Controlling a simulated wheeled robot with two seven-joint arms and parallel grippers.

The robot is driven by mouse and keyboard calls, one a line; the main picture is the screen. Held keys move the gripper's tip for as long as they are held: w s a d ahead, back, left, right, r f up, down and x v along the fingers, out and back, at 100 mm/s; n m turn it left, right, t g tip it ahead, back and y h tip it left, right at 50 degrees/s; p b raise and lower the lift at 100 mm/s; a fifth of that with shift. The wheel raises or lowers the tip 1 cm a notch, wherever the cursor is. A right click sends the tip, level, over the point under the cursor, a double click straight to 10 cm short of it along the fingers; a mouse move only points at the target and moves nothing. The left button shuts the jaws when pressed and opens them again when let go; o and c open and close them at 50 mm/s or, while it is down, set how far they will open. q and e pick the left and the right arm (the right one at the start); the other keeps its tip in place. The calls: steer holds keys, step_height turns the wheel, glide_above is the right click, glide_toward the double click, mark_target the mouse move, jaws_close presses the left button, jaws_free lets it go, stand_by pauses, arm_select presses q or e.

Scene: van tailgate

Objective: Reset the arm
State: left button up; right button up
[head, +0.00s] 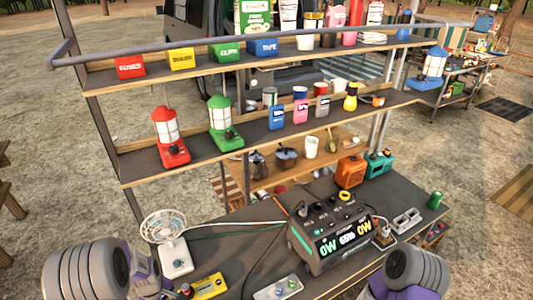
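The lower part of my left arm (90,270) shows at the bottom left, in front of the table, as grey rounded links with purple parts. My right arm (415,270) shows at the bottom right, over the table's front edge. Neither gripper's fingertips can be seen; they are below the frame or hidden by the arm links. Nothing held is visible.
A power station (335,235) with lit displays stands on the dark table. A white fan (165,235), a yellow device (205,287) and a grey switch box (277,290) are near my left arm. Shelves with lanterns (168,130) and labelled bins (130,66) rise behind.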

arm_select(q)
steer(key=s+d+f+m+h+b, duration=0.2)
steer(key=s+d+f+m+b, duration=0.3)
steer(key=d+f, duration=0.6)
steer(key=s+d+f+m+h+b, duration=0.2)
steer(key=s+d+f+m+b, duration=0.3)
steer(key=d+f, duration=0.6)
steer(key=s+f+b, duration=0.1)
steer(key=s, duration=0.1)
steer(key=shift+s+f+b, duration=0.2)
steer(key=shift+s+b, duration=0.1)
steer(key=shift+s, duration=0.1)
jaws_close()
arm_select(e)
step_height(320, 180, down, 12)
steer(key=shift+r, duration=0.2)
